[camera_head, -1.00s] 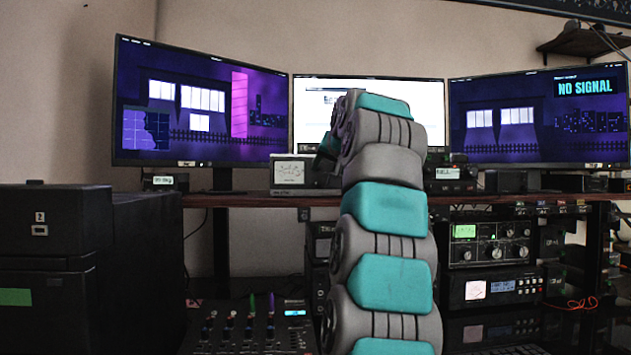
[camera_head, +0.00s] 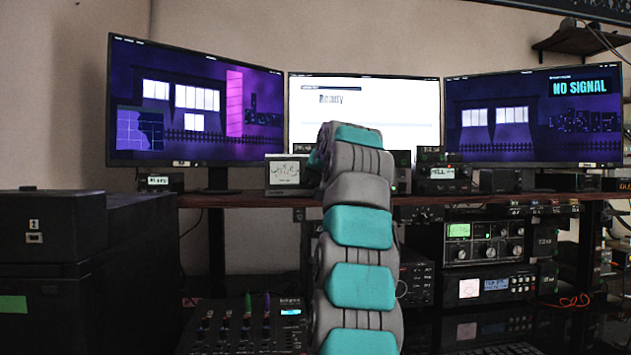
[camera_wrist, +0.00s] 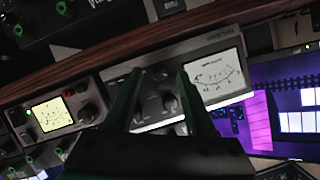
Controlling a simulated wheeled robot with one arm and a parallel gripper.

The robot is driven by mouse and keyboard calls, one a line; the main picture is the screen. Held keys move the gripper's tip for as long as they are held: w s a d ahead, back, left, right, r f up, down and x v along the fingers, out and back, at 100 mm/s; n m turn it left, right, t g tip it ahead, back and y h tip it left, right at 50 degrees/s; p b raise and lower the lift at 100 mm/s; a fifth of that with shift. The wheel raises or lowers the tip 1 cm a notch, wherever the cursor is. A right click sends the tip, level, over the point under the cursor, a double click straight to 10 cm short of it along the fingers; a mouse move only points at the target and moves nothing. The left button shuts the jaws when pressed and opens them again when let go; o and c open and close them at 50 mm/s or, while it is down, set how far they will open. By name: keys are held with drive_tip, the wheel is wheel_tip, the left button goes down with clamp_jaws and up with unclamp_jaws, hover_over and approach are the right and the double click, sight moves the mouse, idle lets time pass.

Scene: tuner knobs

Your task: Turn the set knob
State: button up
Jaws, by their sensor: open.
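In the wrist view, my gripper (camera_wrist: 159,76) has its two dark green fingers spread, one on each side of a group of small dark knobs (camera_wrist: 169,103) on a grey meter unit (camera_wrist: 222,103). The unit has a white dial to the right of the fingers. I cannot read which knob is the set knob, nor tell whether a finger touches any knob. In the head view, a light-faced meter unit (camera_head: 284,171) stands on the shelf left of my arm.
A second meter unit (camera_wrist: 52,115) with a yellow dial sits at left in the wrist view. A wooden shelf edge (camera_wrist: 130,46) runs beside the units. A mixer (camera_head: 245,325) and rack radios (camera_head: 485,242) are below.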

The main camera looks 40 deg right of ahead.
drive_tip(key=shift+c, duration=0.3)
clamp_jaws()
drive_tip(key=shift+n, duration=0.5)
drive_tip(key=shift+o, duration=0.3)
unclamp_jaws()
